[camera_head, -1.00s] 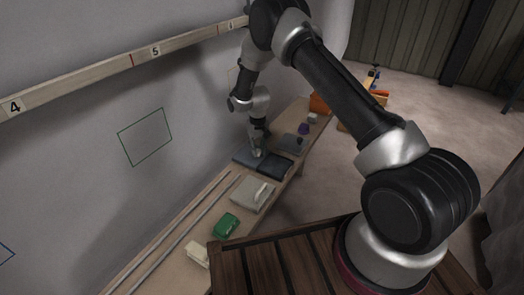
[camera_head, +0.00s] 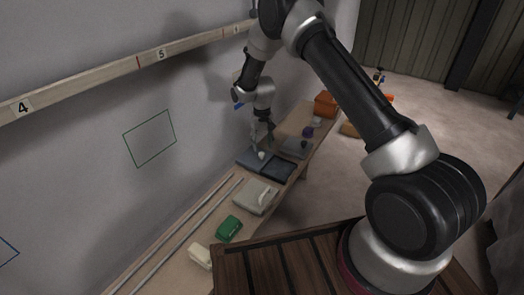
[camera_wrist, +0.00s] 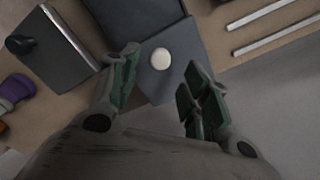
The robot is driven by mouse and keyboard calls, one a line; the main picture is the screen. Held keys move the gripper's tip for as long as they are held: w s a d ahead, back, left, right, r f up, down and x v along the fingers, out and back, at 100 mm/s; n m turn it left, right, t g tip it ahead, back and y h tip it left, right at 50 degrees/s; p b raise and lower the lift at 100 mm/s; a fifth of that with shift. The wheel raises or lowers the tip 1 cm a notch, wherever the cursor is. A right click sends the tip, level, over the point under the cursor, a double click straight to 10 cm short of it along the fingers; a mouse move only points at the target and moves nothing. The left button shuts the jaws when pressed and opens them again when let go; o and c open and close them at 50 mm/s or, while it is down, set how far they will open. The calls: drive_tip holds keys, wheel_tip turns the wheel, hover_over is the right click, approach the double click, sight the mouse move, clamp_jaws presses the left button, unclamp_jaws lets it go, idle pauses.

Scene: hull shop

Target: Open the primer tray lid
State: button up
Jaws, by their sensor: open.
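The primer tray shows in the head view as a dark tray part (camera_head: 279,169) with a slate-grey lid panel (camera_head: 246,160) beside it on the left, towards the wall. A round pale knob (camera_wrist: 160,58) stands on the lid panel, clear in the wrist view. My gripper (camera_head: 262,147) is over the lid. In the wrist view my gripper (camera_wrist: 162,62) is open, with one finger on each side of the knob in the picture and nothing held. The fingers look apart from the knob, and their exact height above it is unclear.
A grey box with a black knob (camera_wrist: 22,45) and a purple object (camera_wrist: 16,88) are near the tray. A pale handled box (camera_head: 254,194), a green box (camera_head: 229,228), a cream block (camera_head: 200,255) and two rods (camera_head: 186,223) lie nearer. An orange bin (camera_head: 325,104) stands farther back.

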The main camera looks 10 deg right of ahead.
wheel_tip(320, 180, up, 7)
idle(0.3)
drive_tip(key=shift+r, duration=0.1)
drive_tip(key=s+d+n+g, duration=0.1)
drive_tip(key=s+d+g, duration=0.15)
drive_tip(key=s, duration=0.55)
drive_tip(key=s+d+r+t, duration=0.2)
drive_tip(key=s+d+r, duration=0.3)
drive_tip(key=s+r, duration=0.6)
drive_tip(key=s+d+r+t, duration=0.2)
drive_tip(key=s+d+r, duration=0.3)
drive_tip(key=s+r, duration=0.5)
drive_tip(key=s+d+r+m+t, duration=0.1)
drive_tip(key=s+d+r+t, duration=0.2)
drive_tip(key=s+r, duration=0.8)
drive_tip(key=shift+s+d+r, duration=0.3)
drive_tip(key=shift+s+d, duration=0.55)
drive_tip(key=shift+d, duration=0.3)
